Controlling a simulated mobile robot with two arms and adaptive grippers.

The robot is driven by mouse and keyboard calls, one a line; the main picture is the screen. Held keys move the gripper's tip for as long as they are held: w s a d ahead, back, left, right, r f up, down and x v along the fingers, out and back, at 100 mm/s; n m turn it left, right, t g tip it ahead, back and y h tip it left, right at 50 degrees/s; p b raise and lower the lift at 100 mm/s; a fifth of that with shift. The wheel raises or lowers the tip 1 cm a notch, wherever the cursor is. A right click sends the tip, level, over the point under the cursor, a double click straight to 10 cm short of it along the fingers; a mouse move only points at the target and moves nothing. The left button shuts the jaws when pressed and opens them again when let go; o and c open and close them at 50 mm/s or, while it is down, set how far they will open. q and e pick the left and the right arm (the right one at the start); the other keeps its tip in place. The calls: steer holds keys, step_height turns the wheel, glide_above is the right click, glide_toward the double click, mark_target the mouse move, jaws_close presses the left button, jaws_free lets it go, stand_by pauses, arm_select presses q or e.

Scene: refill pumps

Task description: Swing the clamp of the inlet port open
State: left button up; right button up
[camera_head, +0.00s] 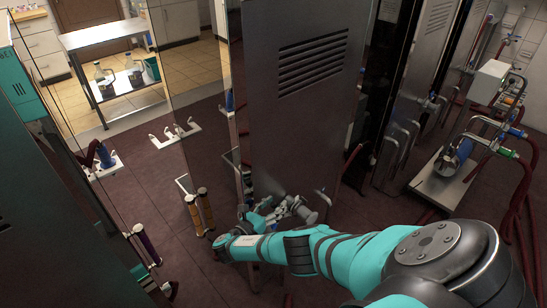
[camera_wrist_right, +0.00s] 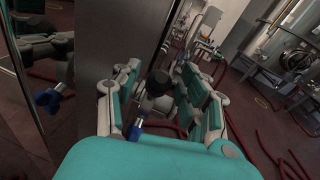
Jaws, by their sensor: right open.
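My right gripper (camera_head: 298,210) is low beside the tall steel cabinet (camera_head: 300,120) in the head view. In the right wrist view its teal-padded fingers (camera_wrist_right: 160,85) are open and spread apart. A dark round fitting (camera_wrist_right: 158,82) shows between them, with a blue handle (camera_wrist_right: 135,130) below it. These look like the inlet port and its clamp, but I cannot tell the clamp's position. I cannot tell whether the fingers touch them. In the head view the port is not clear behind my gripper. My left gripper is not in view.
The shiny cabinet panel beside my gripper mirrors parts of it and a blue handle. A pump cart (camera_head: 440,188) with pipes and red hoses stands at the right. A steel bench (camera_head: 105,38) with flasks stands at the back left. Red hoses lie on the floor.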

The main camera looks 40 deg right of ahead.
steer(key=shift+a, duration=0.1)
steer(key=s+a, duration=0.2)
steer(key=a, duration=0.9)
steer(key=shift+a+r, duration=0.3)
steer(key=shift+r, duration=0.15)
